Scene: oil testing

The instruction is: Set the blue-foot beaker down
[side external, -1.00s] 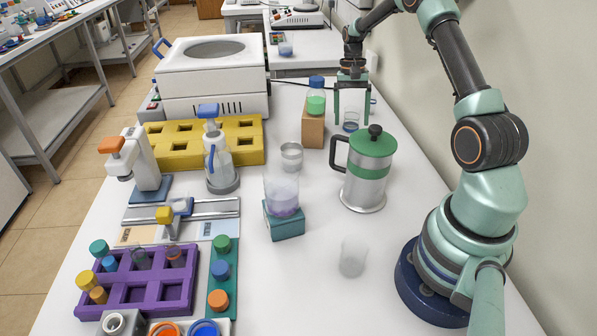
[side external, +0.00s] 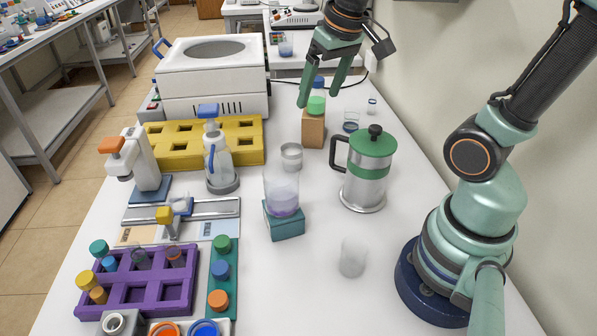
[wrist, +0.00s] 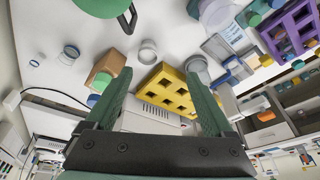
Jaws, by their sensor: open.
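The blue-foot beaker (side external: 351,122) is a small clear vessel with a dark blue base. It stands upright on the white bench, right of the wooden block and behind the green-lidded press. In the wrist view it shows as a blue-ringed glass (wrist: 69,54) at the upper left, apart from my fingers. My gripper (side external: 319,97) is raised above the bench near the green bottle, with its two fingers spread. In the wrist view my gripper (wrist: 161,85) has nothing between its fingertips.
The green bottle (side external: 316,105) on a wooden block (side external: 313,131) stands near my fingers. The press (side external: 366,182) stands in front of the beaker. A smaller glass (side external: 372,106) is behind it. A yellow rack (side external: 252,152) is at left. Bench around the beaker is partly clear.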

